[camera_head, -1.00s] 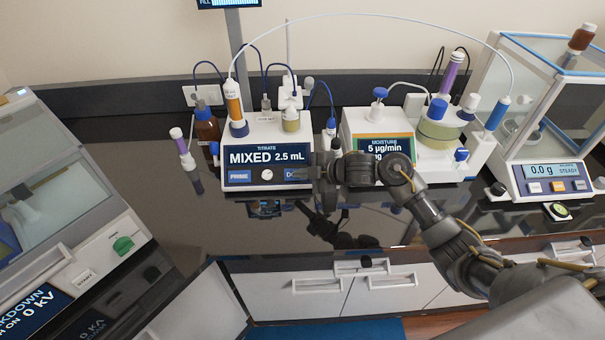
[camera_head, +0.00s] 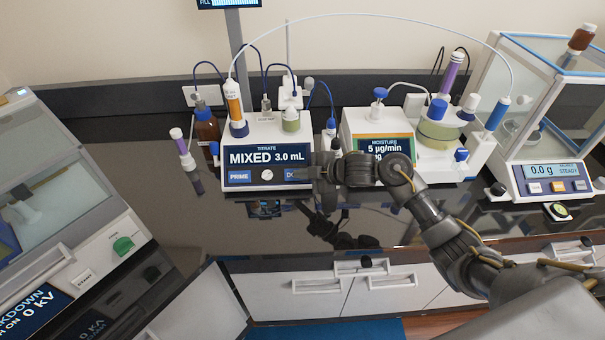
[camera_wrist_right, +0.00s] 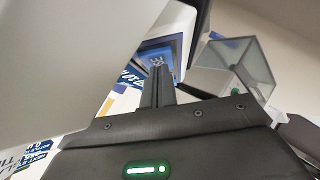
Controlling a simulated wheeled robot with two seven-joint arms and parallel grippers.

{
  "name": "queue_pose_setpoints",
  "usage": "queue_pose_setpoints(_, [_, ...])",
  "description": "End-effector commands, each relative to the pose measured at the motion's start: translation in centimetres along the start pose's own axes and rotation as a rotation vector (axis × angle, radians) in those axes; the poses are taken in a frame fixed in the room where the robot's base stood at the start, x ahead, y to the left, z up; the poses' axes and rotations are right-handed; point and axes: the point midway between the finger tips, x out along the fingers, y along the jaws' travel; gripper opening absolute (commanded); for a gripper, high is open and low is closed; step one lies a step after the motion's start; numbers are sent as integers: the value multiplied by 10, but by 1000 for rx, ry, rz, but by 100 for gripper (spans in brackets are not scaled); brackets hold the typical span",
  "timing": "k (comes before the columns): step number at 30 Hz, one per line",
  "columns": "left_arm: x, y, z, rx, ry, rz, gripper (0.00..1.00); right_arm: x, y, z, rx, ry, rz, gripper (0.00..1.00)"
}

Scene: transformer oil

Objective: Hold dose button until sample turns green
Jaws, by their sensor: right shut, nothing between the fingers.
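The titrator (camera_head: 266,152) stands on the dark bench, and its screen reads "MIXED 3.0 mL". The dose button (camera_head: 291,175) is blue, at the right of the lower panel, and mostly hidden by my gripper. My right gripper (camera_head: 305,173) is shut and empty, with its tip at the dose button; I cannot tell how far the button is pressed. In the right wrist view its dark fingers (camera_wrist_right: 157,85) point toward a blue panel. The sample vessel (camera_head: 291,122) on top of the titrator holds yellowish-green liquid. My left gripper is not in view.
The moisture unit (camera_head: 378,130) stands just right of the titrator, close behind my right wrist. A glass-walled balance (camera_head: 548,180) is at the right. The bench front is clear.

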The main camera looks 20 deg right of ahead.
Motion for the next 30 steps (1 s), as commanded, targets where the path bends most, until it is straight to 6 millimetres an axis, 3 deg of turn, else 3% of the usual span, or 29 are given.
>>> queue_pose_setpoints(19, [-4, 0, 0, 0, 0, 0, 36, -2, 2, -2, 0, -2, 0, 0])
queue_pose_setpoints(28, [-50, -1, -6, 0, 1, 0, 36, -24, 12, -40, -9, 9, -9, 0])
queue_pose_setpoints(30, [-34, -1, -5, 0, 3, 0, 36, -36, 5, -31, -16, 7, -5, 0])
